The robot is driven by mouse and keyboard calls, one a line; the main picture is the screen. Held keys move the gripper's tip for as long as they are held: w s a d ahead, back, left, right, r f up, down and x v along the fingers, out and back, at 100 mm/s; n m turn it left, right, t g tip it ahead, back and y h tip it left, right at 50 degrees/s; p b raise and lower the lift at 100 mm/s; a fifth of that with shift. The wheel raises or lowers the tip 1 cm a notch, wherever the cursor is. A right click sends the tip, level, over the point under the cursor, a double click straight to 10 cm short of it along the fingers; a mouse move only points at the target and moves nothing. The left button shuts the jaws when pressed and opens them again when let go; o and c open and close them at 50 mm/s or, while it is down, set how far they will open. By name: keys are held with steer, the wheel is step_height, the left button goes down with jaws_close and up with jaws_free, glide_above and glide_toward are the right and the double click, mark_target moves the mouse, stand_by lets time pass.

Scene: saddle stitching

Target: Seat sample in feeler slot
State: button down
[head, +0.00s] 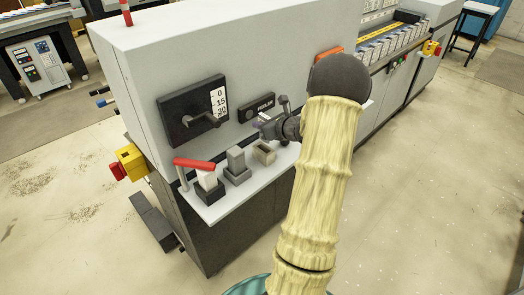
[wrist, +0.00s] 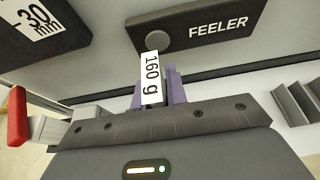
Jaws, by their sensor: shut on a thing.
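The sample is a white strip marked "160 g" (wrist: 152,80), upright between the purple fingertips of my gripper (wrist: 156,92) in the wrist view. My gripper is shut on it. The dark FEELER panel (wrist: 195,30) is just beyond the strip's top end, with a round grey disc (wrist: 157,40) at its left. The strip's top reaches the panel's lower edge in the picture; I cannot tell whether they touch. No slot opening shows clearly.
A black 0-15-30 scale panel (head: 190,115) is left of FEELER.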

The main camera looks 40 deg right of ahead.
mark_target(260, 142)
steer(key=shift+w+a+f+b, duration=0.15)
steer(key=shift+f+b, duration=0.35)
steer(key=shift+f, duration=1.05)
steer(key=shift+f+b, duration=1.45)
steer(key=shift+f, duration=1.05)
steer(key=shift+f, duration=0.15)
steer(key=c, duration=1.4)
jaws_free()
